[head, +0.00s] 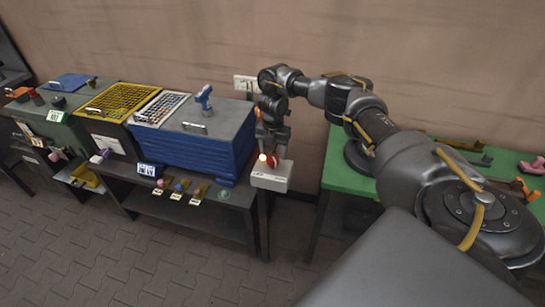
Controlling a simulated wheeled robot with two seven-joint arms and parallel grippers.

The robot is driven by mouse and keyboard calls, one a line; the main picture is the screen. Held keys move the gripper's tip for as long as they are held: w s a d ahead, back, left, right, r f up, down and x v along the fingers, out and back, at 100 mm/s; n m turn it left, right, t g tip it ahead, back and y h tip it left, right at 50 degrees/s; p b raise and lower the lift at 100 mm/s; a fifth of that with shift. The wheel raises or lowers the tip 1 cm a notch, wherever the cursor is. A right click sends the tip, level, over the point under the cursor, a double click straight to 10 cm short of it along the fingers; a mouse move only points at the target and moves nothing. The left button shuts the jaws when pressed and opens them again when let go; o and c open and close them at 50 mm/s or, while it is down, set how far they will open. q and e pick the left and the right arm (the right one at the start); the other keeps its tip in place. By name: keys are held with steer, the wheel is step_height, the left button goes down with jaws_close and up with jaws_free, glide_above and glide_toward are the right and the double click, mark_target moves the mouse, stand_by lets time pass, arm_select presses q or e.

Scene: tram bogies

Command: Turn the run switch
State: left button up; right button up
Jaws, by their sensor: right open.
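A small pale control box (270,178) sits at the right front corner of the dark bench. A lit, warm-coloured lamp (263,157) and a red part (272,161) show on top of it. I cannot make out which part is the run switch; my gripper partly covers the top of the box. My right gripper (271,150) points down just above the box, its fingers apart and close to the red part. Whether it touches anything is too small to tell. My left gripper is out of view.
A blue ribbed cabinet (195,152) stands left of the box, with a blue tool (204,97) on top. A green table (340,165) holding tools stands right, beneath my arm. A socket (246,83) is on the wall.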

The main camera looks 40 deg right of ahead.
steer(key=shift+f, duration=1.05)
